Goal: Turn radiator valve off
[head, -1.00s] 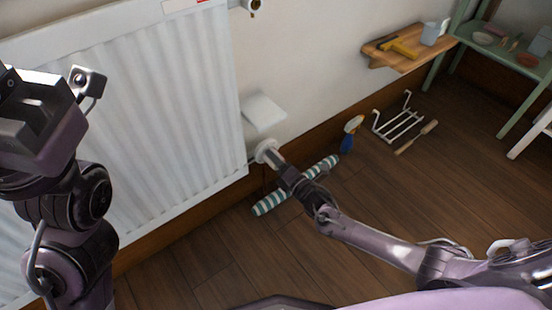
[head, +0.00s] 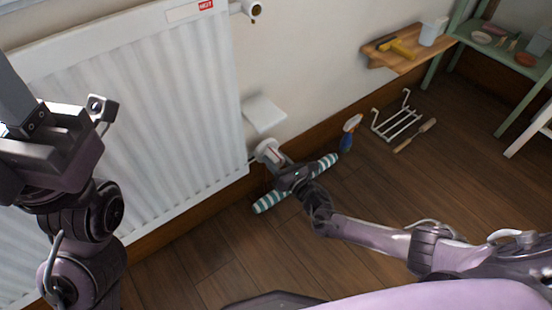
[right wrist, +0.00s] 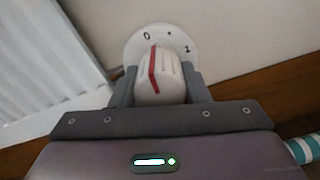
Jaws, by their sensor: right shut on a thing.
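The radiator valve is a white ribbed knob (right wrist: 162,80) with a red pointer line, in front of a round white dial plate (right wrist: 133,48) marked 0, a dot and 1. The red line points close to the 0. My right gripper (right wrist: 162,88) is shut on the knob, one finger on each side. In the head view the valve (head: 266,149) is at the radiator's lower right corner, partly hidden by my right gripper (head: 276,162). The white ribbed radiator (head: 160,110) fills the left. My left gripper (head: 35,125) is raised in front of it, its fingertips unclear.
A striped green and white roll (head: 325,165) lies on the floor beneath my right gripper. A white wall shelf (head: 263,113) is above the valve. A blue spray bottle (head: 349,134), a white rack (head: 398,122) and a brush (head: 415,136) are to the right. Open floor lies in front.

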